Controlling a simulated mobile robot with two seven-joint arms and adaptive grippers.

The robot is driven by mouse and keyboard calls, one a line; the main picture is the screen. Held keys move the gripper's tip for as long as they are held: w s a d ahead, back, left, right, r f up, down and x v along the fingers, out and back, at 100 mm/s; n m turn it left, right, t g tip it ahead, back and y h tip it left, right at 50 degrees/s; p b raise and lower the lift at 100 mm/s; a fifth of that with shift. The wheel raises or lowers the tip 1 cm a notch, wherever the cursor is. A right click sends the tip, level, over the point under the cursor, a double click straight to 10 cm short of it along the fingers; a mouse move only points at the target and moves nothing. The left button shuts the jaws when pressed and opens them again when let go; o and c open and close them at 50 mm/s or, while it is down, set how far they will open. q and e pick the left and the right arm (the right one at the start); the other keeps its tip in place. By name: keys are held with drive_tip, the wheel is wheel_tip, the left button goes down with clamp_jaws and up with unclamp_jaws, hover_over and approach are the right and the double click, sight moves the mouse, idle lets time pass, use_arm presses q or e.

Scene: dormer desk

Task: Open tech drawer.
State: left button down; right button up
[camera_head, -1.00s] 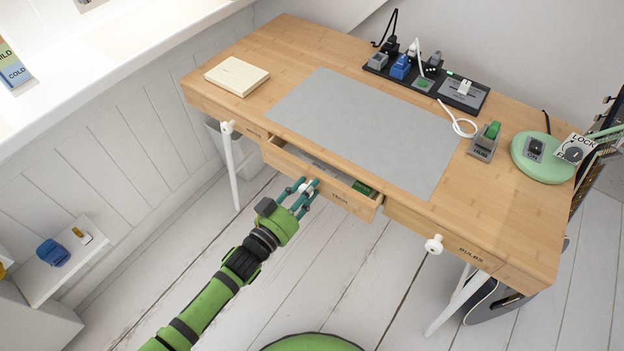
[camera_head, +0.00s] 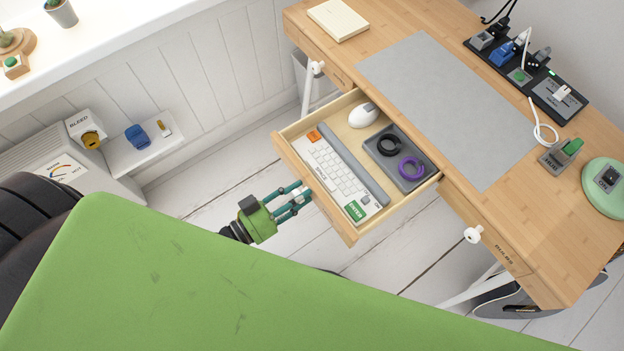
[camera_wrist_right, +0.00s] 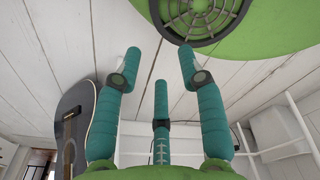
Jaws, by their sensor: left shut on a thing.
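The tech drawer (camera_head: 318,201) is the middle drawer of the wooden desk. It is pulled well out, and its inside shows. It holds a white keyboard (camera_head: 335,172), a white mouse (camera_head: 363,115) and a grey tray (camera_head: 383,142) with a black ring and a purple ring. My left gripper (camera_head: 303,192) is at the drawer's front and is shut on its knob, which the fingers mostly hide. My right gripper (camera_wrist_right: 160,65) shows only in the right wrist view; its fingers are apart with nothing between them.
A grey mat (camera_head: 440,105) and a power strip (camera_head: 525,75) lie on the desk. The drawer at right, with a white knob (camera_head: 473,235), is closed. A small wall shelf (camera_head: 150,150) is at left. My green body covers the lower part of the head view.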

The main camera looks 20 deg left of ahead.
use_arm(q)
drive_tip(key=shift+a+r, duration=0.3)
drive_tip(key=shift+r, duration=0.05)
use_arm(e)
drive_tip(key=shift+s, duration=0.75)
drive_tip(key=shift+w, duration=0.1)
use_arm(q)
drive_tip(key=c, duration=0.9)
unclamp_jaws()
drive_tip(key=shift+o, duration=0.2)
drive_tip(key=shift+s+f, duration=0.1)
drive_tip(key=shift+s, duration=0.05)
use_arm(e)
drive_tip(key=shift+w+r, duration=0.1)
drive_tip(key=shift+w, duration=0.1)
use_arm(q)
drive_tip(key=v, duration=1.2)
